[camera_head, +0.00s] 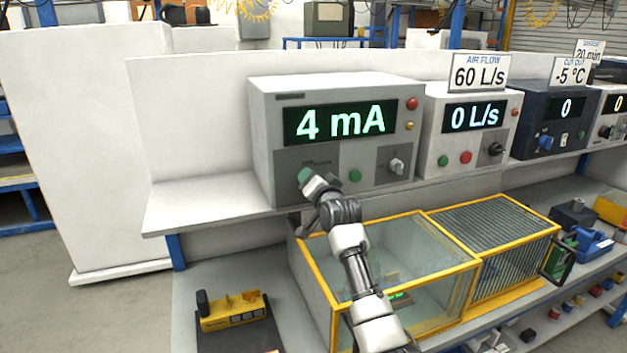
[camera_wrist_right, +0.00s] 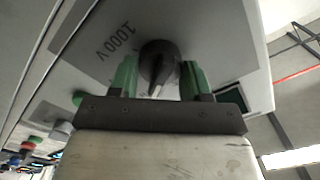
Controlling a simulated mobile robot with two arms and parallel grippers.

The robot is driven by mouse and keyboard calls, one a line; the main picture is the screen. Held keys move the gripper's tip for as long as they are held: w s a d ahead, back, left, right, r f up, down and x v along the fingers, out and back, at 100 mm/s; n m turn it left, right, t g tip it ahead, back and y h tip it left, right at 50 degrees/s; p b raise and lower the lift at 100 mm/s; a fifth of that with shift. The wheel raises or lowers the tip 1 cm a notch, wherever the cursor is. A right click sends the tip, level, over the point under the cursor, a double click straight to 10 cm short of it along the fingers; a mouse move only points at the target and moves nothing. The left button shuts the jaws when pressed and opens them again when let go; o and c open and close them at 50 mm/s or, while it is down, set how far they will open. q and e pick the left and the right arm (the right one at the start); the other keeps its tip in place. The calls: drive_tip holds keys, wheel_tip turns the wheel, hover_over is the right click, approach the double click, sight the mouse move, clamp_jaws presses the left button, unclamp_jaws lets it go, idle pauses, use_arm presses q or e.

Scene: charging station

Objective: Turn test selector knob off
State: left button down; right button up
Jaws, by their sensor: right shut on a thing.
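The test selector knob (camera_wrist_right: 158,63) is black and round with a pointer ridge. In the right wrist view it sits between the two green fingers of my right gripper, which is shut on it. A "1000 V" marking (camera_wrist_right: 115,44) is printed on the panel beside the knob. In the head view my right gripper (camera_head: 305,177) is at the lower left of the tester (camera_head: 345,88), a light grey box with display "4 mA" (camera_head: 340,121). There the gripper hides the knob. My left gripper is not in view.
A green button (camera_head: 355,175) and a grey knob (camera_head: 396,166) sit right of the gripper. The "0 L/s" box (camera_head: 470,90) stands next to the tester. Below the shelf is a yellow-framed glass case (camera_head: 400,262), behind my right arm.

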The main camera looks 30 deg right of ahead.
drive_tip(key=n+p, duration=0.1)
drive_tip(key=n, duration=0.5)
drive_tip(key=shift+a+n, duration=0.1)
drive_tip(key=shift+n, duration=0.2)
drive_tip(key=n+p, duration=0.1)
drive_tip(key=n, duration=0.3)
drive_tip(key=shift+a+n, duration=0.1)
drive_tip(key=shift+n, duration=0.3)
drive_tip(key=o, duration=0.9)
